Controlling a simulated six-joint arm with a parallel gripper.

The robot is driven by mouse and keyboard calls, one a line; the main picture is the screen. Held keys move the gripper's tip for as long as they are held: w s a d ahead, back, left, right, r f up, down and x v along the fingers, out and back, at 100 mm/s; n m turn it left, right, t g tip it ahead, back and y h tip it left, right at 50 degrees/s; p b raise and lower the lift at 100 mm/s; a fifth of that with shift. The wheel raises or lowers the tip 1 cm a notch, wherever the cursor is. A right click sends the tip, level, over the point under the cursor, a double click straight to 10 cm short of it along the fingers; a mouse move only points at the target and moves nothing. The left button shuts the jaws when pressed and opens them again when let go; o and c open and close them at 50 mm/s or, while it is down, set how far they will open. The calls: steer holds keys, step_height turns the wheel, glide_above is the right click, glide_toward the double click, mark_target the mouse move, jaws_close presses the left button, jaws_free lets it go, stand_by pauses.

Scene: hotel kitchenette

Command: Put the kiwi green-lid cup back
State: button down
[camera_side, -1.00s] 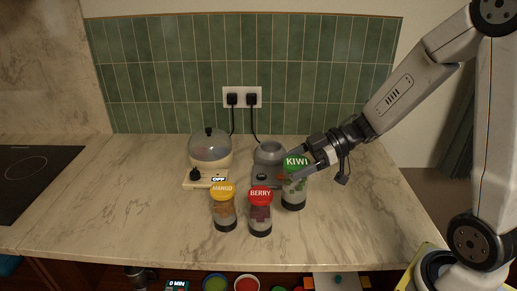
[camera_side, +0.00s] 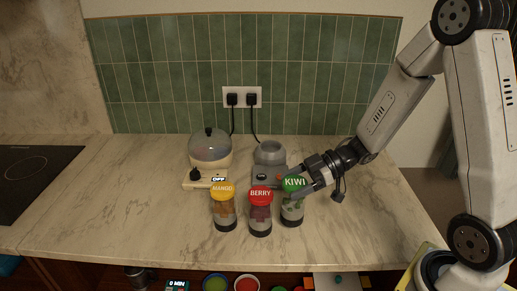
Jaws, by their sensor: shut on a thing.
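The kiwi cup (camera_side: 292,211) has a green lid marked KIWI and a clear body with a dark base. It is upright at the right end of a row with the berry cup (camera_side: 260,214), red-lidded, and the mango cup (camera_side: 224,212), yellow-lidded. My gripper (camera_side: 294,194) reaches in from the right and is shut on the kiwi cup just below its lid. The cup's base appears at or very near the counter; I cannot tell if it touches. A small gap separates it from the berry cup.
A grey blender base (camera_side: 270,154) stands behind the cups. A cream cooker (camera_side: 210,152) with a clear dome and an OFF label stands behind the mango cup. The counter (camera_side: 120,200) is clear at left. Several items sit below its front edge.

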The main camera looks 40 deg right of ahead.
steer(key=shift+f, duration=1)
steer(key=shift+f, duration=0.1)
jaws_free()
steer(key=v, duration=1.2)
